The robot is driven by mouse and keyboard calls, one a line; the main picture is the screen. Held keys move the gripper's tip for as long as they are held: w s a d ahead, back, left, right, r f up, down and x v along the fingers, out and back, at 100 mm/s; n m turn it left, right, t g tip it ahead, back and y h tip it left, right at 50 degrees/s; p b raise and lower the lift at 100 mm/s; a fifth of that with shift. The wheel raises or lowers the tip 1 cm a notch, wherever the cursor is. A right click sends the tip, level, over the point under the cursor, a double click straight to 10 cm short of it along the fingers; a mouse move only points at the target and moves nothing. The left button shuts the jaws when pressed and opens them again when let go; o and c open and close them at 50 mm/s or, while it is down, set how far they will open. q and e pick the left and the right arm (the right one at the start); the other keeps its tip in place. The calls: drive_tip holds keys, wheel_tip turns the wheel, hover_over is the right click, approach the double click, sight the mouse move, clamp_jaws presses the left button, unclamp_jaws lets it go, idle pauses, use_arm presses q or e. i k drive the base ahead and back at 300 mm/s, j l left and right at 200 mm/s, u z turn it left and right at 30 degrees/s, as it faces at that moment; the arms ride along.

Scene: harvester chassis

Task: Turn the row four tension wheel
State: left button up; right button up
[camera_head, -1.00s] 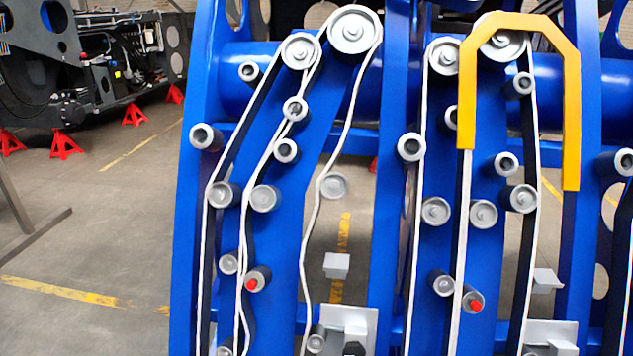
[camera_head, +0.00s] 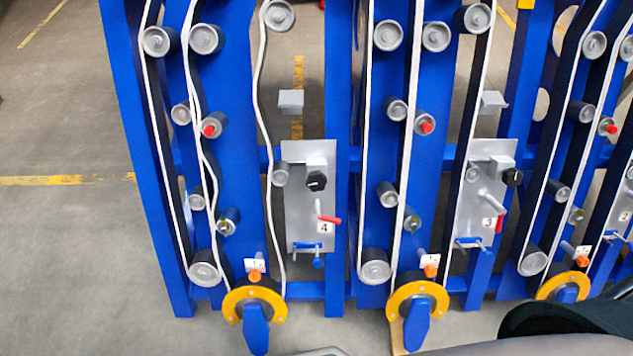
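The row four panel (camera_head: 297,215) is a grey upright plate with a "4" label, left of centre on the blue frame. A black knob (camera_head: 316,181) sits on its upper part, with a red-tipped lever (camera_head: 329,219) below and a blue T-shaped piece (camera_head: 317,256) at its foot. Below and left of it is a yellow ring wheel (camera_head: 239,296) with a blue handle hanging down. I cannot tell which of these parts is the tension wheel. Neither of my grippers is in view.
A similar panel marked 3 (camera_head: 481,210) stands to the right, with its own yellow ring wheel (camera_head: 404,296). Further rows continue at the right edge. White belts run down over grey rollers. The floor (camera_head: 60,250) at left is clear. Dark and grey shapes cover the bottom right edge.

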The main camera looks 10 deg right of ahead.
sight(316, 181)
drive_tip(key=k+l, duration=0.1)
drive_tip(key=l, duration=0.25)
drive_tip(key=k+l, duration=0.1)
drive_tip(key=l, duration=0.3)
drive_tip(key=k+l, duration=0.1)
drive_tip(key=l, duration=0.25)
drive_tip(key=k+l, duration=0.1)
drive_tip(key=l, duration=0.25)
